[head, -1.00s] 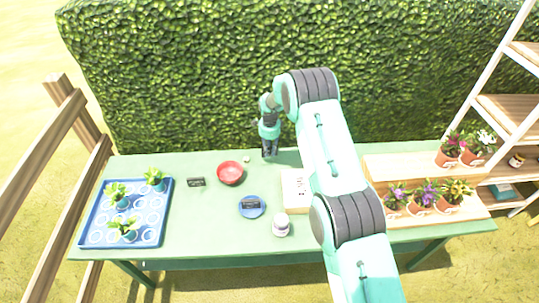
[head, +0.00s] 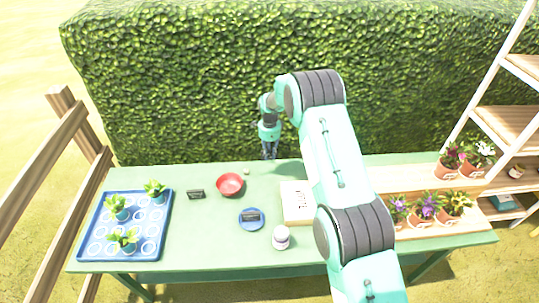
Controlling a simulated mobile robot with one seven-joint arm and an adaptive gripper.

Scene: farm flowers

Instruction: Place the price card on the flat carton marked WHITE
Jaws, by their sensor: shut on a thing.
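My gripper (head: 270,154) points down at the table's back edge, above and left of the carton. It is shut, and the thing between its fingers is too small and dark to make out. A pale flat carton (head: 291,214) with dark lettering lies mid-table, its right side partly behind my arm; I cannot read the lettering clearly. One small dark card (head: 196,194) stands on the table left of the red bowl. Another dark card (head: 250,216) is on the blue saucer (head: 252,227). My gripper is apart from both of these cards and from the carton.
A red bowl (head: 230,184) and a pale jar (head: 281,238) stand near the carton. A blue tray (head: 97,224) with seedlings is at left. A wooden stand (head: 418,231) with potted flowers is at right. Green tabletop is free between tray and saucer.

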